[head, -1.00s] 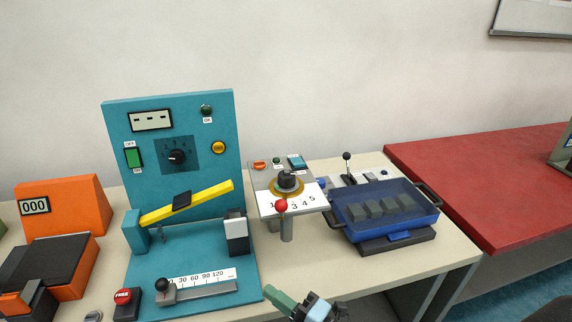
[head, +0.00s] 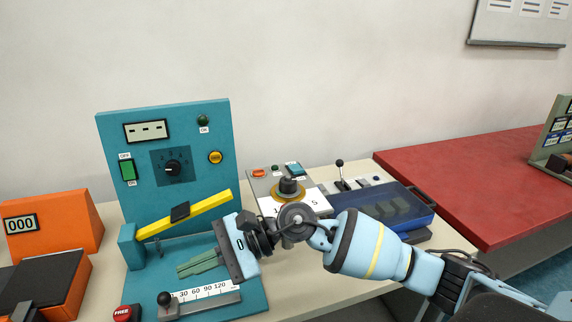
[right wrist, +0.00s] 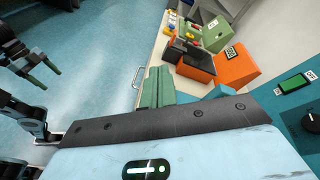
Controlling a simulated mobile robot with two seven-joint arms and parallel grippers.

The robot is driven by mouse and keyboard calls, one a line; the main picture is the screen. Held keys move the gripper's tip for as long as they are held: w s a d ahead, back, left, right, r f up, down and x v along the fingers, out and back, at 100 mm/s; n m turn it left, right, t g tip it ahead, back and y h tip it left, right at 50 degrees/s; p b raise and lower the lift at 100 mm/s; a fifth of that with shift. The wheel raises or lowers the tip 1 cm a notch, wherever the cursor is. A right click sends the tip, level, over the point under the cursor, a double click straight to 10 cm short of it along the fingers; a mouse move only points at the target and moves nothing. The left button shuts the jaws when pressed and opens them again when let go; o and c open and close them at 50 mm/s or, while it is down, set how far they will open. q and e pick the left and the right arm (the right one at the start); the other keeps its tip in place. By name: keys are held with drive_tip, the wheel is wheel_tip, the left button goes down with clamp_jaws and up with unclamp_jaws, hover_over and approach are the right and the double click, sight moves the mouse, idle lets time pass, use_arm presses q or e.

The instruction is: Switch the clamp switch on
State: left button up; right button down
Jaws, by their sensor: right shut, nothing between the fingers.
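A green rocker switch (head: 128,170) with small labels above and below, OFF on top, is on the left of the upright teal panel (head: 210,120). It also shows in the right wrist view (right wrist: 296,84). No clamp label is readable. My right gripper (head: 199,263) is shut and empty, over the teal base in front of the panel, below and right of the switch and apart from it. Its green fingers (right wrist: 157,88) lie together in the right wrist view. My left gripper (right wrist: 48,75) is at the left of the right wrist view, fingers apart, far from the panel.
A yellow bar (head: 200,213) slants across the panel's front. A black-knobbed slider (head: 165,299) and a red button (head: 123,313) are at the front. An orange device (head: 55,225) stands left. A dial stand (head: 289,186) and blue tray (head: 418,208) are right.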

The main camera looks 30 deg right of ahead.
sight(297, 168)
drive_tip(key=w+d+r+n+t+h, duration=0.1)
drive_tip(key=w+d+r+n+h, duration=0.3)
drive_tip(key=d, duration=0.3)
drive_tip(key=w+d+r+n+t+h, duration=0.2)
drive_tip(key=w+d+n+h, duration=0.3)
drive_tip(key=d, duration=0.1)
use_arm(q)
drive_tip(key=shift+s+a+f+b, duration=0.45)
drive_tip(key=shift+s+f+b, duration=0.05)
drive_tip(key=shift+s+f, duration=0.1)
use_arm(e)
drive_tip(key=d+r+n+h, duration=0.1)
drive_tip(key=d+r+h, duration=0.3)
drive_tip(key=d, duration=0.4)
drive_tip(key=w+d+r+t+h, duration=0.1)
drive_tip(key=d+r+h, duration=0.2)
drive_tip(key=d+r, duration=0.3)
drive_tip(key=d, duration=0.3)
drive_tip(key=shift+w+d+n+t+h, duration=0.25)
drive_tip(key=shift+w+n+t+h, duration=0.05)
drive_tip(key=shift+n+h, duration=0.1)
drive_tip(key=shift+f, duration=0.1)
